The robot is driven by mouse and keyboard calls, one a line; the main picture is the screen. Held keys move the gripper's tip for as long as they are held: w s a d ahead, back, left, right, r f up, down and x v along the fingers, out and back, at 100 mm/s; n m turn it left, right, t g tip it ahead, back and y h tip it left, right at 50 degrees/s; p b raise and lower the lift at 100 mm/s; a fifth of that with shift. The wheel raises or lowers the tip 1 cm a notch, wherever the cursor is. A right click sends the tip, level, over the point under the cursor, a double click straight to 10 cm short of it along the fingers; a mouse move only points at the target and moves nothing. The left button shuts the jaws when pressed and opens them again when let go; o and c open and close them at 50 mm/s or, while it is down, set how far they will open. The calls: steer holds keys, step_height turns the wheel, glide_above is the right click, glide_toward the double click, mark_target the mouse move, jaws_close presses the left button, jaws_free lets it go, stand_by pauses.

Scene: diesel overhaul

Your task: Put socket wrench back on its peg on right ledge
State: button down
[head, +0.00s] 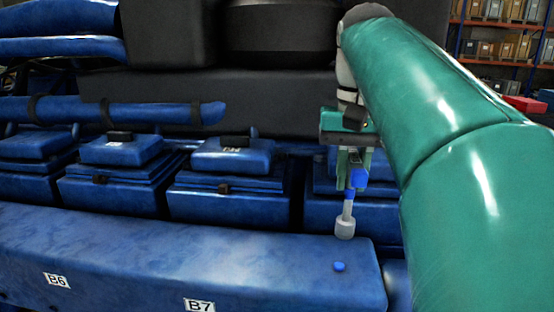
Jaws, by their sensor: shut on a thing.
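My gripper (350,180) is shut on the socket wrench (346,222). The wrench has a blue upper part, a thin grey shank and a wide grey socket end, and it hangs nearly upright, socket down. The part between the jaws is hidden. A small round blue peg (339,266) shows on top of the blue ledge (250,262), near its right end. The socket end appears above and slightly right of the peg in the picture. I cannot tell the exact gap between them.
Labels B6 (57,281) and B7 (199,305) are on the ledge's front. Blue box-shaped covers (235,155) stand in a row behind the ledge. A blue pipe (150,114) runs above them. Shelves with boxes (505,45) stand far back right. The ledge top left of the peg is clear.

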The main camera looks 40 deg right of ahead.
mark_target(345, 218)
step_height(345, 218, down, 5)
steer(key=shift+w+a+f, duration=0.1)
steer(key=shift+f, duration=0.05)
steer(key=shift+s+f, duration=0.25)
steer(key=shift+w+f, duration=0.2)
steer(key=shift+w, duration=0.05)
steer(key=shift+s, duration=0.2)
steer(key=shift+w, duration=0.25)
steer(key=shift+f, duration=0.1)
steer(key=shift+f, duration=0.95)
steer(key=c, duration=0.7)
jaws_free()
